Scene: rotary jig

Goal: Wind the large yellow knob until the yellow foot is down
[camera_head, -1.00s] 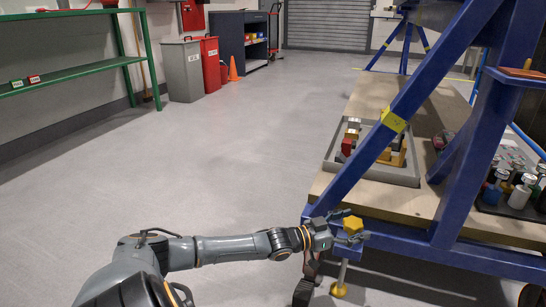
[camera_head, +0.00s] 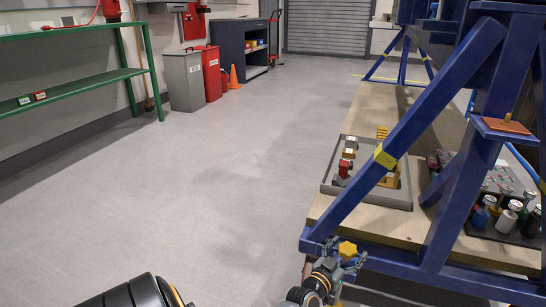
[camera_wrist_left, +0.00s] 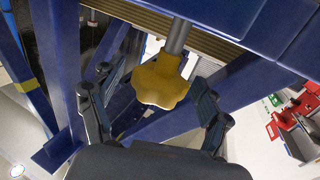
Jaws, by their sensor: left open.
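The large yellow knob (camera_head: 347,249) is at the lower corner of the blue frame (camera_head: 405,262), at the front. My left gripper (camera_head: 342,259) is at the knob, its open fingers on either side of it. In the left wrist view the lobed yellow knob (camera_wrist_left: 160,82) sits on a grey metal rod between the two spread fingers (camera_wrist_left: 154,92). Gaps show beside the knob there, so I see no grip on it. The yellow foot cannot be made out now; my left arm covers the area below the knob. My right gripper is not in view.
A wooden deck (camera_head: 430,222) inside the frame bears a grey tray (camera_head: 375,197) with coloured parts. A dark rack of bottles (camera_head: 505,205) stands at the right. Diagonal blue beams rise close to the gripper. The floor (camera_head: 220,190) to the left is clear.

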